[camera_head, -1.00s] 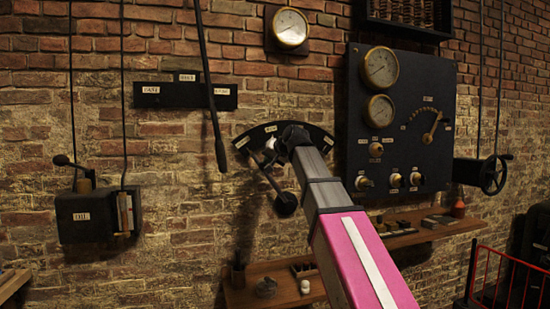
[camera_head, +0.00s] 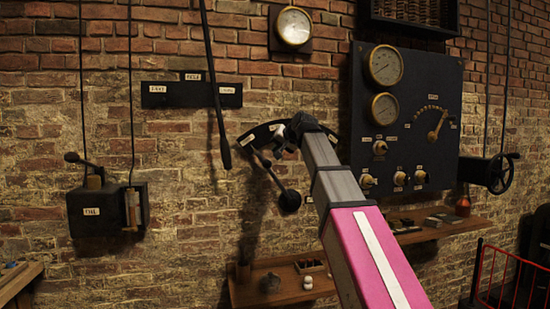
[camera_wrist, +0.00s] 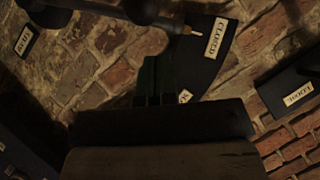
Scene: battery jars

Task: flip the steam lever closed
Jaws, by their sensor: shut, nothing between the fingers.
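The steam lever (camera_head: 270,174) is a dark rod running from a round black hub (camera_head: 290,201) up and left to a dark arc plate (camera_head: 262,134) with pale labels. In the wrist view, a dark rod with a brass tip (camera_wrist: 188,30) crosses the top, its tip beside the CLOSED label (camera_wrist: 216,38). My gripper (camera_head: 281,152) is at the arc plate, right of the lever's upper end. In the wrist view its dark fingers (camera_wrist: 153,82) are together and empty, below the rod. Whether they touch the lever is unclear. My wrist hides the plate's right part.
A black gauge panel (camera_head: 421,100) stands right of my arm. A labelled board (camera_head: 188,100) and hanging rod (camera_head: 217,110) are up left. A wooden shelf (camera_head: 247,292) with small items lies below. The brick wall left of the lever is mostly bare.

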